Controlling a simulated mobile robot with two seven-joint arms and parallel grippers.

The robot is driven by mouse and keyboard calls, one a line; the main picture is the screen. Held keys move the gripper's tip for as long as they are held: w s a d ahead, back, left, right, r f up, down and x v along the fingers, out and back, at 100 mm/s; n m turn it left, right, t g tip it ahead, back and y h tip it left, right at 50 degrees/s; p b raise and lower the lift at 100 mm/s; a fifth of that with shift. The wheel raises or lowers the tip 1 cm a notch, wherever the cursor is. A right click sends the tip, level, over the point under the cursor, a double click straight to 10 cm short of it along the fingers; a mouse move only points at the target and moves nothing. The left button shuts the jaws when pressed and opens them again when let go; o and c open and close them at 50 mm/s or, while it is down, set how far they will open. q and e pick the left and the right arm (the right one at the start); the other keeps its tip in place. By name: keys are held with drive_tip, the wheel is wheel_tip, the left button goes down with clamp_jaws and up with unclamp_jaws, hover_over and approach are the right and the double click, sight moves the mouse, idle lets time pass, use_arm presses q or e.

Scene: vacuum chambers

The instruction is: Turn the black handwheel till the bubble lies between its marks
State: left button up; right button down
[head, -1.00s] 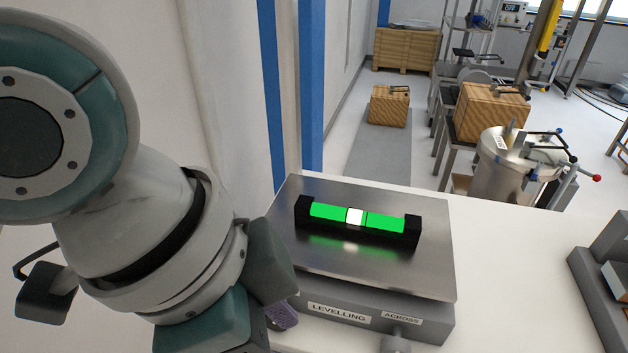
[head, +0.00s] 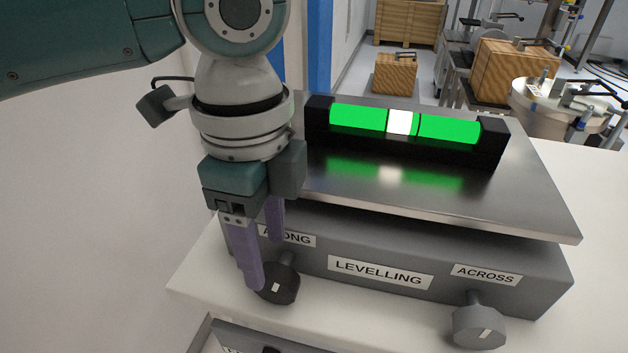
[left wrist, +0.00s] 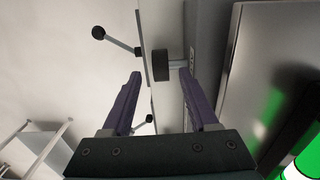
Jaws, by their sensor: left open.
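The black handwheel (head: 279,284) sits on a short shaft under the ALONG label, at the left front of the levelling base. My left gripper (head: 262,264) points down at it, open, its purple fingers near the wheel. In the left wrist view the handwheel (left wrist: 160,65) lies between the fingertip lines, just beyond the tips, not gripped. The green level vial (head: 357,117) lies on the steel plate. Its white bubble (head: 400,122) lies against the left dark mark, with a thin green gap before the right mark. My right gripper is not in view.
A dark grey handwheel (head: 479,327) sits under the ACROSS label at the right. The steel plate (head: 520,205) overhangs the grey base (head: 400,285) on a white bench. A wall is close at the left. Bare bench lies to the right.

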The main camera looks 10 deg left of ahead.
sight(266, 272)
use_arm(q)
wheel_tip(266, 272, down, 5)
drive_tip(key=shift+f+b, duration=0.1)
drive_tip(key=shift+b, duration=0.3)
drive_tip(key=shift+c, duration=0.2)
clamp_jaws()
drive_tip(key=shift+s+a+h+p, duration=0.1)
drive_tip(key=shift+a+h+p, duration=0.05)
drive_tip(key=shift+h+p, duration=0.35)
drive_tip(key=shift+a+h, duration=0.15)
drive_tip(key=shift+h, duration=0.35)
drive_tip(key=shift+f+h, duration=0.2)
drive_tip(key=shift+h, duration=0.3)
drive_tip(key=shift+r+h, duration=0.1)
drive_tip(key=shift+h, duration=0.4)
